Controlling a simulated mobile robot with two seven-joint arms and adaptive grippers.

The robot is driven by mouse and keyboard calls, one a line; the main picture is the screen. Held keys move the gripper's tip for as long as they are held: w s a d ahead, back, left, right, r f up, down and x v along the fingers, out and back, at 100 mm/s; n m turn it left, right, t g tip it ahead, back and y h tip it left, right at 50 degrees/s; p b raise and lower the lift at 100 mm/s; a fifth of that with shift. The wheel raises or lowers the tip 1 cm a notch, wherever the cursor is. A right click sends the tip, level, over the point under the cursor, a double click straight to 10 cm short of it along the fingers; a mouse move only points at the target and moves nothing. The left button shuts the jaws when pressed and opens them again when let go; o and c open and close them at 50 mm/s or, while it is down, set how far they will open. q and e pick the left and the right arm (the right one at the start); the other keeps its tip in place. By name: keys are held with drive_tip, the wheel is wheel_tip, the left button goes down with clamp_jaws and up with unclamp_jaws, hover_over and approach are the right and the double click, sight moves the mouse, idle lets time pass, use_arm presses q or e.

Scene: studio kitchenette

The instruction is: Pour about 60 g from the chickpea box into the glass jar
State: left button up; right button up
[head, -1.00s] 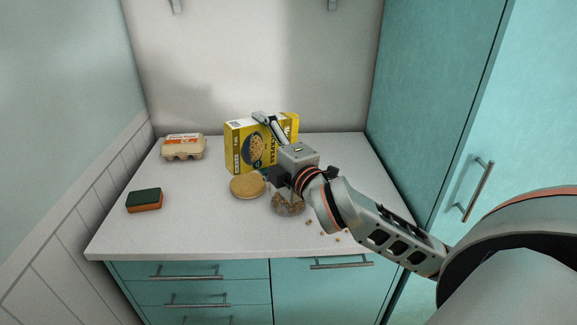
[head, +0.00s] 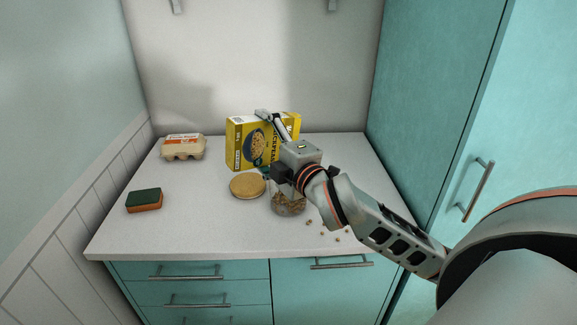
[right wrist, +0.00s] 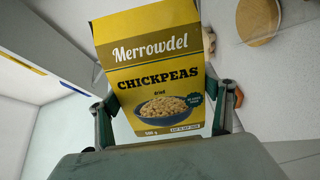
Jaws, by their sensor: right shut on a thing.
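The yellow chickpea box (head: 236,148) is tipped on its side over the back of the counter, its printed top end toward the right. It also fills the middle of the right wrist view (right wrist: 155,75). My right gripper (right wrist: 165,108) is shut on the box, one finger along each side. In the head view, the gripper and wrist hide the box's right end. The glass jar (head: 289,207) stands below and in front of the gripper, with chickpeas in it; its upper part is partly hidden by my wrist. My left gripper is not in view.
A round wooden lid (head: 248,186) lies left of the jar. Several loose chickpeas (head: 322,233) lie on the counter (head: 200,228) to the jar's right. An egg carton (head: 183,147) and a sponge (head: 144,201) are at the left. The front left counter is clear.

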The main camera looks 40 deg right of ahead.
drive_tip(key=shift+d+r+m, duration=0.2)
drive_tip(key=shift+r+m, duration=0.05)
drive_tip(key=shift+m, duration=0.15)
idle(0.6)
